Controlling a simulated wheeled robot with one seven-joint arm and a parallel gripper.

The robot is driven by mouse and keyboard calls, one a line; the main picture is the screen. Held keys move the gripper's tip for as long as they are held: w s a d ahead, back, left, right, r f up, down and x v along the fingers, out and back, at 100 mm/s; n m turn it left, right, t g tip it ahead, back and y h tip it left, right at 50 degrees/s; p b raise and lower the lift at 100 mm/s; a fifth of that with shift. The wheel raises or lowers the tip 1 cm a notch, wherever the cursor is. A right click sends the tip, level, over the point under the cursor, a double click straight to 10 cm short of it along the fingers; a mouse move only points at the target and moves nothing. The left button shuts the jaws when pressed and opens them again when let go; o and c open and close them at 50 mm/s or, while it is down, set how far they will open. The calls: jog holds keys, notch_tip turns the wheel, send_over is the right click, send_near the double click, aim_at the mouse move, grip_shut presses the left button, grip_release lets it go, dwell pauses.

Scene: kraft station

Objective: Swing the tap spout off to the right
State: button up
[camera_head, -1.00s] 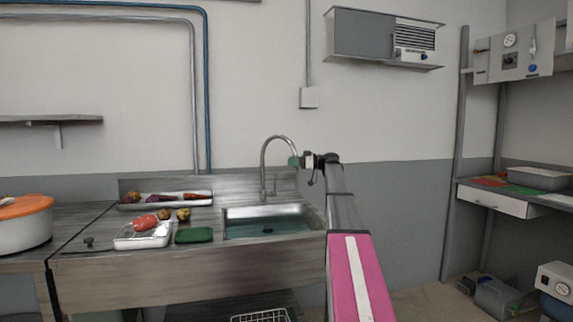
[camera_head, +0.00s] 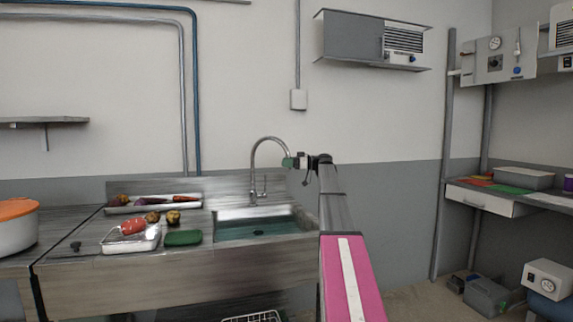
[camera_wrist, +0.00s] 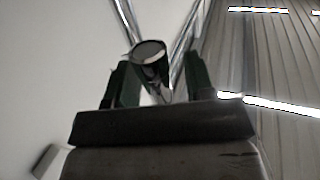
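The tap (camera_head: 253,170) is a tall grey gooseneck standing behind the sink. Its spout (camera_head: 270,139) arches over to the right and ends at my gripper (camera_head: 287,162). In the wrist view the round spout end (camera_wrist: 150,54) sits between the two dark green fingers of my gripper (camera_wrist: 158,75). The fingers stand apart, with a visible gap to the right finger; contact with the left finger is unclear. The tap's lower body shows in the head view, apart from my gripper.
The sink (camera_head: 307,222) lies below the spout.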

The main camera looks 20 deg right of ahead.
jog(key=shift+d, duration=0.1)
jog(key=v, duration=1)
jog(key=shift+d, duration=0.25)
jog(key=shift+s, duration=0.1)
